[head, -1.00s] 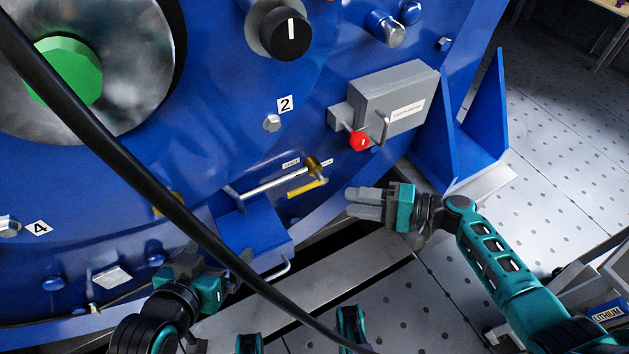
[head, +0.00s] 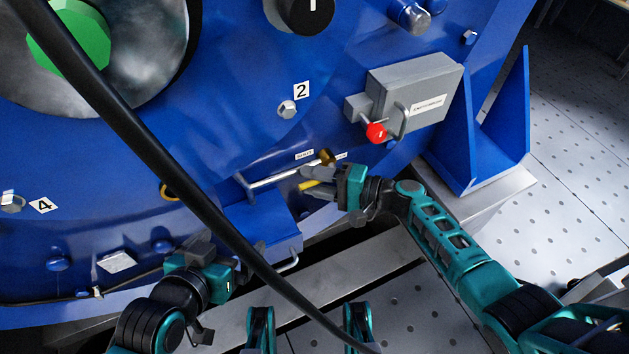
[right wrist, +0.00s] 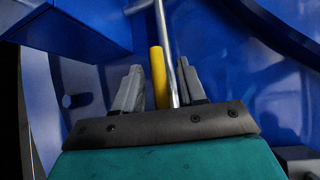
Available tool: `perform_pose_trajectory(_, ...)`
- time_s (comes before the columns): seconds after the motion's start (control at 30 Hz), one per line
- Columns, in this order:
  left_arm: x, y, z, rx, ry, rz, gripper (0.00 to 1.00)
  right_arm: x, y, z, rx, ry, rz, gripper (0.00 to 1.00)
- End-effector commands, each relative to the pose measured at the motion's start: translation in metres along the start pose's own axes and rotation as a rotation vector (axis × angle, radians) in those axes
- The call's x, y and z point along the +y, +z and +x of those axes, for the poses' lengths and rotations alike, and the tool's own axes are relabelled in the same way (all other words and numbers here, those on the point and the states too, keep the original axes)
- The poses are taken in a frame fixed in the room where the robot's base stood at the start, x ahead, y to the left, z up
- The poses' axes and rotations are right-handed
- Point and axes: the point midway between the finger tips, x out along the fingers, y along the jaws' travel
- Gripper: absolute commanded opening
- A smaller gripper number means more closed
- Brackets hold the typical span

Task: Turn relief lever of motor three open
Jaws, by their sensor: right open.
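The lever with the yellow handle (head: 309,186) sits low on the blue motor housing, below a brass fitting (head: 327,157) and a silver rod (head: 275,181). My right gripper (head: 317,181) is open at the yellow handle, partly covering it. In the right wrist view the yellow handle (right wrist: 157,76) and the silver rod (right wrist: 166,50) both show between the two spread fingers. I cannot tell whether the fingers touch either. My left gripper (head: 198,252) is at the lower left, apart from the lever; its jaws are unclear.
A grey box (head: 415,95) with a red knob (head: 376,132) is above the right gripper. A blue ledge (head: 262,232) juts out below the rod. A thick black cable (head: 130,165) crosses the view. Number plates 2 (head: 302,91) and 4 (head: 43,205) show.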

Motion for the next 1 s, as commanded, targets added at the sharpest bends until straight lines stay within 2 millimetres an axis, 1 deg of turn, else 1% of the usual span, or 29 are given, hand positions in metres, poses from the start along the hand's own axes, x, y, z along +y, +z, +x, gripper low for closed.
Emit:
perform_pose_trajectory(0.27, 0.0008, -0.0031, 0.0008, 0.006, 0.002, -0.001, 1.00, -0.0002, 0.0001, 0.0013, 0.000, 0.000, -0.001, 0.41)
perform_pose_trajectory(0.6, 0.0012, -0.0031, 0.0007, 0.007, 0.002, -0.002, 1.00, 0.0000, 0.0002, 0.0009, 0.000, 0.000, -0.001, 0.08)
perform_pose_trajectory(0.7, 0.0013, -0.0031, 0.0007, 0.007, 0.002, -0.002, 1.00, 0.0000, 0.0002, 0.0009, -0.001, 0.000, -0.001, 0.00)
perform_pose_trajectory(1.0, 0.0016, -0.0009, 0.0001, 0.003, 0.002, -0.004, 1.00, 0.0000, 0.0001, 0.0007, -0.001, 0.000, -0.001, 0.00)
